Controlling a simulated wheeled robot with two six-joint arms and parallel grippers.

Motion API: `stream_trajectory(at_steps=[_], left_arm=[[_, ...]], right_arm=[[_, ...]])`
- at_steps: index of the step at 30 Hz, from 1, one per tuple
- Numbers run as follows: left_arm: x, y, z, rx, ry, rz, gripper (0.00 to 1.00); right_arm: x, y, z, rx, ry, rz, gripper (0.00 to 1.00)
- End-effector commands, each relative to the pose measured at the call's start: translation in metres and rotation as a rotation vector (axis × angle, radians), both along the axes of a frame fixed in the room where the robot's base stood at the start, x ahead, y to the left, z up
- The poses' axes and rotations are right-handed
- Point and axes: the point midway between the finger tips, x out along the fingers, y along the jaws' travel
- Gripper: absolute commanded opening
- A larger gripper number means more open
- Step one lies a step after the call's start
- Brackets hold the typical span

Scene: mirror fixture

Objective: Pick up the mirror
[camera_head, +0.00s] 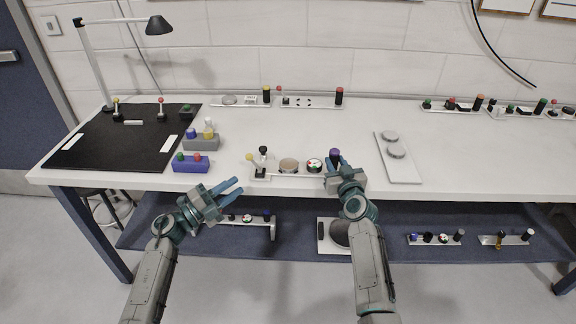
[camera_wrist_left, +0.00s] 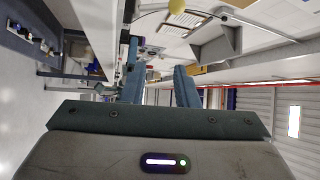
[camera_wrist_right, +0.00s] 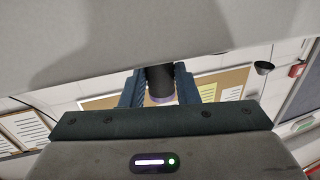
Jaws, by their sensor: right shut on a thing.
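The mirror fixture (camera_head: 262,173) is a low white rail near the table's front edge in the head view. It carries a tan round disc (camera_head: 289,165), which may be the mirror, a black-and-yellow knob at its left and a small round dial (camera_head: 314,165). A purple-topped black knob (camera_head: 335,154) stands at its right end; it also shows in the right wrist view (camera_wrist_right: 160,84). My right gripper (camera_head: 337,163) is shut on this knob, its fingers on both sides. My left gripper (camera_head: 236,187) is open and empty, left of the fixture, by the table's front edge.
A blue block (camera_head: 191,165) and a grey block (camera_head: 201,144) with knobs stand left of the fixture. A white plate with two grey discs (camera_head: 398,172) lies to its right. A black mat (camera_head: 100,140) and lamp (camera_head: 158,27) are at the left. The right tabletop is mostly clear.

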Motion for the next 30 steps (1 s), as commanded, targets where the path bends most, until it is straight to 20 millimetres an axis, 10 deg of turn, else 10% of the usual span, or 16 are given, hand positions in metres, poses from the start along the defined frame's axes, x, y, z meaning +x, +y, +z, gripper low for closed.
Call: stream_trajectory(at_steps=[6, 20, 30], left_arm=[[0.051, 0.014, 0.037, -0.147, 0.002, 0.194, 0.65], [0.170, 0.068, 0.094, -0.629, 0.277, 0.784, 0.65], [0.205, 0.048, 0.083, -0.844, 0.720, 1.080, 0.65]], right_arm=[[0.000, 0.000, 0.000, -0.001, 0.000, 0.000, 0.00], [0.000, 0.000, 0.000, -0.001, 0.000, 0.000, 0.00], [0.000, 0.000, 0.000, 0.000, 0.000, 0.000, 0.00]])
